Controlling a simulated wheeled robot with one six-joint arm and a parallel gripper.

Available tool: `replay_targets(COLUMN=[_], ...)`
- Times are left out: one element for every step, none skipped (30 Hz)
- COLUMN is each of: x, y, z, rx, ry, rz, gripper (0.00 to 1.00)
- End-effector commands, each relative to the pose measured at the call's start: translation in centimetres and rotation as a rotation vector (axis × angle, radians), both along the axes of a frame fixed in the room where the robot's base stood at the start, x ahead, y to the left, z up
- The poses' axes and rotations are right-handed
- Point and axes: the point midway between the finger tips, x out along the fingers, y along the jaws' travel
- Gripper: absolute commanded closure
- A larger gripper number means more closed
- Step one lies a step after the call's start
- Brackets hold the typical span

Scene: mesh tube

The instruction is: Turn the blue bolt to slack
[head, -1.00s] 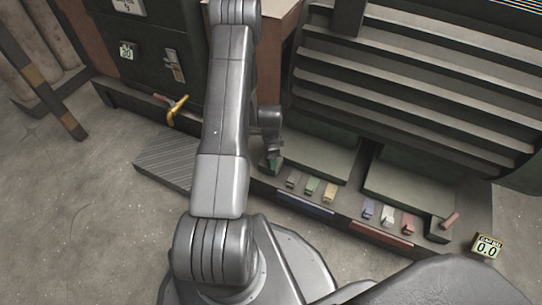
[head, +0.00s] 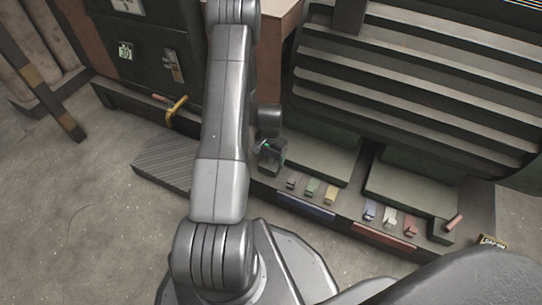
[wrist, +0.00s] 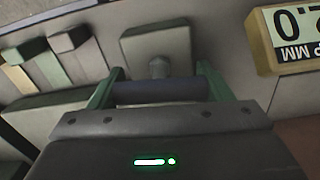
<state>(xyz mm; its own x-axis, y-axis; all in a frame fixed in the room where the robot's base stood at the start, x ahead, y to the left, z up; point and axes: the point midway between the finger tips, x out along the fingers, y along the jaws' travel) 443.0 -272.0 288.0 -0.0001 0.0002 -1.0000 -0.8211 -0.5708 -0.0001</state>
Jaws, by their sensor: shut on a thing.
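The blue bolt (wrist: 158,91) shows in the wrist view as a dark bluish crossbar on a short grey stem, in front of a pale block. My gripper (wrist: 155,92) is shut on the bar, with one green finger at each end. In the head view my gripper (head: 271,155) is low at the left end of the plinth; my arm is beside it, and I cannot make out the bolt there. In the wrist view a yellow-framed gauge (wrist: 288,35), upside down, reads 2.0 with GAP MM lettering.
Several coloured pedals or levers (head: 312,187) line the plinth to the right. A red-handled bolt (head: 454,222) is at its right end, by a second gauge (head: 493,242) mostly hidden by a dark part. A yellow handle (head: 176,111) juts out at left.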

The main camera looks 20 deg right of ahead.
Motion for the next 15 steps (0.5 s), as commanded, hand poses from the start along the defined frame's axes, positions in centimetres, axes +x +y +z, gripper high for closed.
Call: replay_targets(x=[0.05, 0.05, 0.04, 0.04, 0.04, 0.04, 0.04, 0.03, 0.03, 0.03, 0.03, 0.03, 0.03, 0.03, 0.03], y=[0.02, 0.02, 0.03, 0.03, 0.03, 0.03, 0.03, 0.02, 0.02, 0.03, 0.03, 0.03, 0.03, 0.03, 0.03], z=[0.01, 0.01, 0.02, 0.02, 0.02, 0.03, 0.03, 0.03, 0.04, 0.04, 0.04, 0.04, 0.04, 0.04, 0.04], rx=[0.0, 0.0, 0.0, -0.001, -0.001, -0.001, -0.001, 0.0, 0.0, 0.0, 0.0, 0.0, 0.0, 0.0, 0.0], ry=[-0.001, -0.001, -0.001, -0.001, -0.001, -0.001, -0.001, 0.0, 0.0, 0.0, 0.0, 0.0, 0.0, 0.0, 0.0], rz=[0.022, 0.035, 0.051, 0.062, 0.07, 0.081, 0.089, 0.094, 0.1, 0.104, 0.108, 0.112, 0.114, 0.115, 0.117], gripper=[0.5, 0.5, 0.5, 0.5, 0.5, 0.5, 0.5, 0.5, 0.5, 0.5, 0.5, 0.5, 0.5, 0.5, 0.5])
